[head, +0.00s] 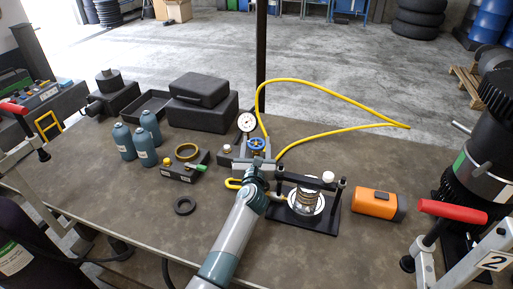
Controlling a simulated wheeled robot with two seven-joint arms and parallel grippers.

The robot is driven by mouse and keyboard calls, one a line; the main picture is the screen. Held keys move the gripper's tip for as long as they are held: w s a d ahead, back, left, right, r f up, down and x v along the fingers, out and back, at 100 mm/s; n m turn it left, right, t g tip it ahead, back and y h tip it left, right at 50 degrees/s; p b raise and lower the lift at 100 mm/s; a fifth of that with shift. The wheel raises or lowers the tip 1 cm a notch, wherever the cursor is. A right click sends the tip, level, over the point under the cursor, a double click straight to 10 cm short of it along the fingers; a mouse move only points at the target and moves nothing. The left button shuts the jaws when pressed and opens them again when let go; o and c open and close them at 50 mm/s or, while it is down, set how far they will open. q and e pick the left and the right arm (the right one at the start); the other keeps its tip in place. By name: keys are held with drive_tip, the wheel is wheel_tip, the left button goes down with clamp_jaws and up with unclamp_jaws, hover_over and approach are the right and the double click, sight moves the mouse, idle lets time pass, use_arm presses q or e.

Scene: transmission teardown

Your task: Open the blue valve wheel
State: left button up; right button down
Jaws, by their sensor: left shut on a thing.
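The blue valve wheel (257,143) sits on a grey pump block (235,165) beside a round dial gauge (247,122). My left gripper (257,157) reaches in from the front and meets the near side of the wheel. It is shut on the wheel, though its fingertips are small and partly hidden by my wrist. The upper part of the wheel shows above the gripper. My right gripper is not in view.
A black press frame (318,218) and an orange tool (378,204) stand to the right. Teal bottles (144,146) and black cases (202,108) are left. The front left bench is mostly clear.

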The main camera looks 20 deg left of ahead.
use_arm(q)
drive_tip(key=o, duration=1.1)
drive_tip(key=shift+c, duration=0.2)
drive_tip(key=shift+s+d, duration=0.1)
drive_tip(key=shift+s, duration=0.05)
drive_tip(key=shift+s+d+f, duration=0.1)
drive_tip(key=shift+s, duration=0.45)
drive_tip(key=b+v, duration=0.3)
drive_tip(key=v, duration=1.3)
drive_tip(key=shift+b, duration=0.35)
